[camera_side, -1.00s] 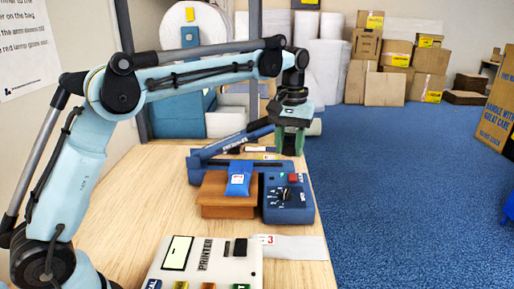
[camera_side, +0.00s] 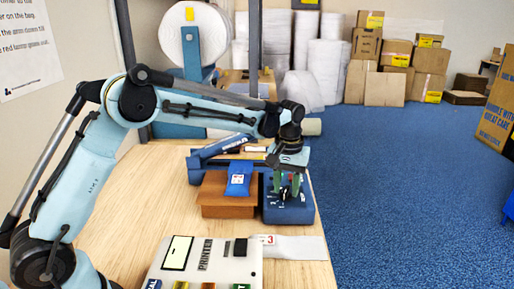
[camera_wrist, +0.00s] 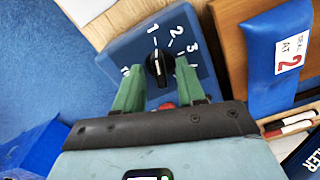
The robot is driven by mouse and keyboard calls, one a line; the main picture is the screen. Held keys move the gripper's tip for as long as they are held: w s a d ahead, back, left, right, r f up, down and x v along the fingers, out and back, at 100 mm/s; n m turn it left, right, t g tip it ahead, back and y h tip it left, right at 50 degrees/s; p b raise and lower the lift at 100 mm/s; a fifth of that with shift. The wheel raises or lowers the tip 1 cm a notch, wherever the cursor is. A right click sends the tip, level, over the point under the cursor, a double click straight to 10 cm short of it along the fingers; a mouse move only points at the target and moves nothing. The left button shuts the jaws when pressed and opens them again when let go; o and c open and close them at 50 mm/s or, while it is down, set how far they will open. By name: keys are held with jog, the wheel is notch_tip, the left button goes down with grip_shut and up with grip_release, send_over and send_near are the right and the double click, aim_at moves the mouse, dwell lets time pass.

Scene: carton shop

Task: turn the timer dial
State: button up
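The timer dial (camera_wrist: 159,67) is a black knob on the face of a blue box (camera_side: 305,211). In the wrist view its white mark points roughly toward the printed 1, with 2 and 3 to the right. My gripper (camera_wrist: 158,66) is open, with one green finger on each side of the dial; I cannot tell if they touch it. In the side view my gripper (camera_side: 287,184) points down over the box and partly hides the dial. A blue pouch (camera_side: 238,184) labelled "SEAL AT 2" (camera_wrist: 280,58) lies on a brown block beside the box.
The brown block (camera_side: 220,203) stands left of the box, with a blue sealer arm (camera_side: 222,147) behind. A red button (camera_wrist: 166,106) is near the dial. A printer (camera_side: 205,262) stands in front. Marker pens (camera_wrist: 290,125) lie close by. Bare table is at left.

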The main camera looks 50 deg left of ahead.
grip_shut()
jog(key=shift+m, duration=0.4)
jog(key=m, duration=0.6)
dwell(0.4)
dwell(0.5)
grip_release()
jog(key=shift+r, duration=0.15)
